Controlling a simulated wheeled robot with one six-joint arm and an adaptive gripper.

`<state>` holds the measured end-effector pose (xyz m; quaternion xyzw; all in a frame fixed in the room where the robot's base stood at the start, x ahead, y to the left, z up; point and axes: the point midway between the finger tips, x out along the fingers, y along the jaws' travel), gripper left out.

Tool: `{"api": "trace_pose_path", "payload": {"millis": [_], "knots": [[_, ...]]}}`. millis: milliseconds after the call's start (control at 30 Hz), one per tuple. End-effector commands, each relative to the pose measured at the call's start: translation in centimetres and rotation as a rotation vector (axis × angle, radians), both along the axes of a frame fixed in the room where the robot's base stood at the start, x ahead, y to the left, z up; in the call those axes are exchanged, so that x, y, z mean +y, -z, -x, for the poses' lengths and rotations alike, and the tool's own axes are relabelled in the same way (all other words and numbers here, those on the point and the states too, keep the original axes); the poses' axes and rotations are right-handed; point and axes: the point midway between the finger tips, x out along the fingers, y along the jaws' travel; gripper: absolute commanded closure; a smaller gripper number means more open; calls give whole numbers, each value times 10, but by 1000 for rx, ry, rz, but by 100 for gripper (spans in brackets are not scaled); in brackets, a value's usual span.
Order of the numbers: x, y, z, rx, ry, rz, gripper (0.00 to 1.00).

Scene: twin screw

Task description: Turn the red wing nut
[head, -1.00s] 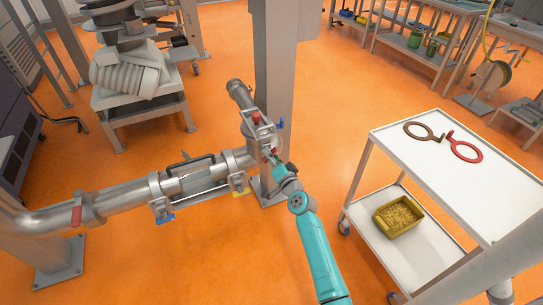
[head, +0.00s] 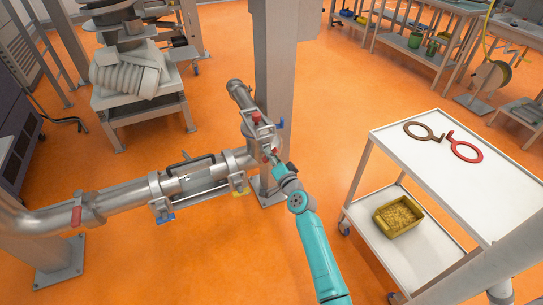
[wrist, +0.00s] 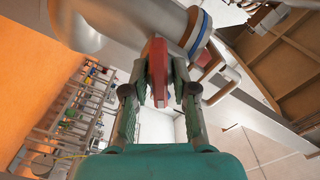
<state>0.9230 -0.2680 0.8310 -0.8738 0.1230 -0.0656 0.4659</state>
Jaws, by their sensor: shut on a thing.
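The red wing nut (wrist: 156,62) is between the two fingers of my gripper (wrist: 161,88) in the wrist view. My gripper is shut on it, and the fingers cover part of its sides. In the head view my gripper (head: 273,157) is at the pipe joint by the column, and little of the red wing nut (head: 266,153) shows there. A second red piece (head: 256,117) stands on top of the same joint, apart from my gripper.
The steel pipe (head: 120,197) runs left from the joint, with a blue wing nut (head: 166,217) and a yellow one (head: 240,191) below it. A grey column (head: 279,80) stands behind. A white cart (head: 400,150) with two rings is at the right.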

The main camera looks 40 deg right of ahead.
Motion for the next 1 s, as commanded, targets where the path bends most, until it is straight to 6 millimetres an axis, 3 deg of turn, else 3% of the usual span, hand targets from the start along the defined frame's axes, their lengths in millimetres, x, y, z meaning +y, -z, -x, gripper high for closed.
{"api": "trace_pose_path", "payload": {"millis": [600, 1000], "knots": [[-1, 2, 1, -127, 1, -442, 100], [-1, 3, 1, -165, 1, -574, 100]]}}
